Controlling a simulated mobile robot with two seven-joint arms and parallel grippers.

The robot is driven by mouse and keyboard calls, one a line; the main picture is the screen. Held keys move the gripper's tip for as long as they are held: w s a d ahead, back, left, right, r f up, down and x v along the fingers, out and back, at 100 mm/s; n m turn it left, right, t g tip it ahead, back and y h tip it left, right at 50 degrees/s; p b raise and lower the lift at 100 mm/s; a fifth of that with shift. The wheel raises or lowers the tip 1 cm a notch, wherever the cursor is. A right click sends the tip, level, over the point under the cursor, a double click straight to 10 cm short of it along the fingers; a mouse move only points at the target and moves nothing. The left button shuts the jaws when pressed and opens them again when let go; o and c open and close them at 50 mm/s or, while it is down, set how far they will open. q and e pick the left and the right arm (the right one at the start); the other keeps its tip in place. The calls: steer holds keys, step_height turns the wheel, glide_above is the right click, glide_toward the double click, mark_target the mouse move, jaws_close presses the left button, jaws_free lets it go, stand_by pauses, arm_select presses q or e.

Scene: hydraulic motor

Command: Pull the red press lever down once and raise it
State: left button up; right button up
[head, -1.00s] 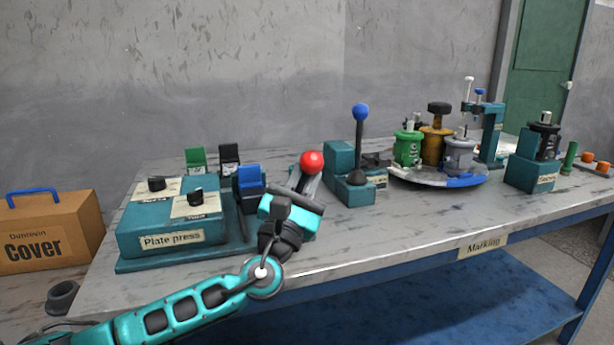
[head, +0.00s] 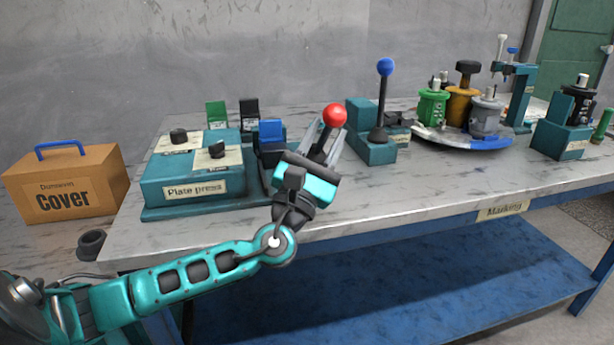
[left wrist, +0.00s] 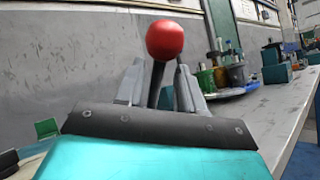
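The red press lever has a red ball knob (head: 335,115) on a dark shaft and stands raised beside the plate press (head: 192,186). The knob also shows in the left wrist view (left wrist: 165,40). My left gripper (head: 322,140) is at the lever, just below the knob. In the left wrist view its two grey fingers stand on either side of the black shaft (left wrist: 157,84), with narrow gaps visible, so it looks open around the shaft. The lever's base is hidden behind my gripper. My right gripper is not in view.
A blue-knobbed lever (head: 385,68) stands to the right on its own teal block. Beyond it is a round turntable (head: 490,143) with several coloured motor parts. A cardboard cover box (head: 90,185) sits at the left. The table front (head: 400,190) is clear.

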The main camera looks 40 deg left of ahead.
arm_select(q)
steer(key=v, duration=1)
steer(key=shift+s+f, duration=0.1)
steer(key=shift+s, duration=0.05)
steer(key=shift+c, duration=0.3)
